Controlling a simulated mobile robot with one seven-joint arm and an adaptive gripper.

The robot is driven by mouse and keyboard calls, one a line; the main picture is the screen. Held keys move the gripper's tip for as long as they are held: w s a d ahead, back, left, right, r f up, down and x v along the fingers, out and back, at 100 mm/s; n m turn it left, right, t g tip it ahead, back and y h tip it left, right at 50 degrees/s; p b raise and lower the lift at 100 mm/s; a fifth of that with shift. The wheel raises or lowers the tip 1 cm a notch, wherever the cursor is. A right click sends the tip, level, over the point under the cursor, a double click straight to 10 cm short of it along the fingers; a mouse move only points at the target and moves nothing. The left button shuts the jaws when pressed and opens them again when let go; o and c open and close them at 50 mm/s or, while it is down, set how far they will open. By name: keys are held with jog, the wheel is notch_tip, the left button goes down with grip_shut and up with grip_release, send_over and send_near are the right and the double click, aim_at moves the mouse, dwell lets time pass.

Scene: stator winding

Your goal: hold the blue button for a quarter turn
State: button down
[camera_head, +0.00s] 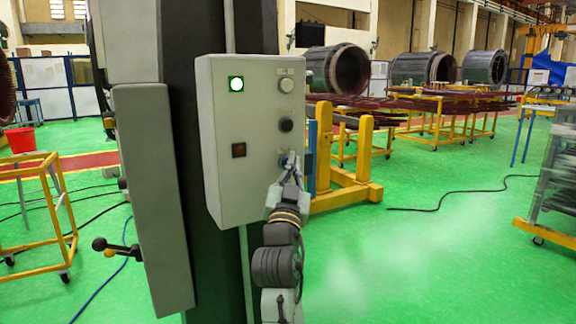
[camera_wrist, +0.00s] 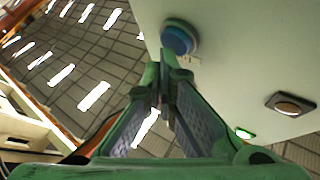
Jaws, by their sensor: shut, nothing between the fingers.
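The blue button (camera_wrist: 180,38) stands out from the face of a pale grey control box (camera_head: 240,200). It shows clearly in the wrist view. In the head view it is mostly hidden behind my gripper (camera_head: 289,160), low on the right side of the box. In the wrist view my gripper (camera_wrist: 163,62) is shut and empty, with its fingertips right at the lower left edge of the button. I cannot tell whether they touch it or whether it is pressed in.
A yellow stand (camera_head: 345,195) is behind to the right. Green floor (camera_head: 420,260) lies open at right.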

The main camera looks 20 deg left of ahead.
jog(key=shift+w+a, duration=0.25)
jog(key=shift+a, duration=0.1)
dwell(2.3)
jog(key=shift+d, duration=0.1)
dwell(2.8)
jog(key=shift+s+d, duration=0.5)
jog(key=shift+d, duration=0.05)
jog(key=shift+d, duration=0.1)
jog(key=shift+s+d, duration=0.8)
jog(key=shift+d, duration=0.15)
jog(key=shift+s+d, duration=0.75)
jog(key=shift+d, duration=0.2)
